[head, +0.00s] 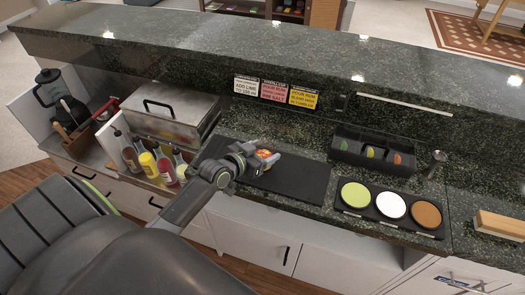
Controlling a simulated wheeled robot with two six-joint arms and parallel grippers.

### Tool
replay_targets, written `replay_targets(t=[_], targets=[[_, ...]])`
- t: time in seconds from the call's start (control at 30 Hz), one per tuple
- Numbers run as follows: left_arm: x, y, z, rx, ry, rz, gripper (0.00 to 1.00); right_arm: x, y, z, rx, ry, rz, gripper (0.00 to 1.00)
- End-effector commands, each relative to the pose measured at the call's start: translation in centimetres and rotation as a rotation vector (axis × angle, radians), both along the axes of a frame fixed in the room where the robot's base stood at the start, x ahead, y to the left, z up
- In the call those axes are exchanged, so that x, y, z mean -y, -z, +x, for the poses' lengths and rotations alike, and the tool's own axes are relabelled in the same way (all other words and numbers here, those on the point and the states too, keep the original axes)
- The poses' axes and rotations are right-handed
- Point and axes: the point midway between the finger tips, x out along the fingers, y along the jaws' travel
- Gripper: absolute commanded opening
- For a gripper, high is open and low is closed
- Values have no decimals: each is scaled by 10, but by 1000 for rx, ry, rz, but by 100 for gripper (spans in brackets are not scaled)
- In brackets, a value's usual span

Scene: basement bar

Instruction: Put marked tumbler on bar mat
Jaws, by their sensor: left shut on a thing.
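The bar mat (298,181) is a dark, flat rectangle on the granite counter, near the middle of the head view. My left gripper (263,161) is over the mat's left-middle part and is shut on a small tumbler (264,153) with orange and red showing at its top. The gripper hides most of the tumbler, so its marking cannot be made out. I cannot tell whether its base touches the mat. My right gripper is not in view.
A black caddy (344,158) with garnish compartments and a tray of green, white and brown rounds (345,212) are right of the mat. Several bottles (147,164) and a steel box (165,115) stand left. The raised ledge (270,45) runs behind. The mat's right part is clear.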

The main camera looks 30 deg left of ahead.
Motion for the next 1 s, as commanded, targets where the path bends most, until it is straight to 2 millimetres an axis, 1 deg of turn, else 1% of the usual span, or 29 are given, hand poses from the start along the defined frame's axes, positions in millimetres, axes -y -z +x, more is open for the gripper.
replay_targets(t=[0.1, 0.2, 0.23, 0.4, 0.67, 0.77, 0.87, 1.0], targets=[[0, -1, 1, 3, 0, 0, 32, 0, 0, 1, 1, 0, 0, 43], [0, 2, 1, 3, 0, 0, 32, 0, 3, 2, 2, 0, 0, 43], [0, 3, 0, 0, 0, 1, 67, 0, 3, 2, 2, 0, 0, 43], [0, 2, 0, 0, 0, 1, 87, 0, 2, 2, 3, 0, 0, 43], [0, 2, 0, 0, 0, 1, 87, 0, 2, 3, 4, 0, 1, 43], [0, -3, 0, 0, 0, 1, 87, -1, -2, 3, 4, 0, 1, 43], [-2, -3, -10, 0, 0, 3, 87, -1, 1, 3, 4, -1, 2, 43], [-5, -11, -32, -2, 2, 5, 87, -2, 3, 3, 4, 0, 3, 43]])
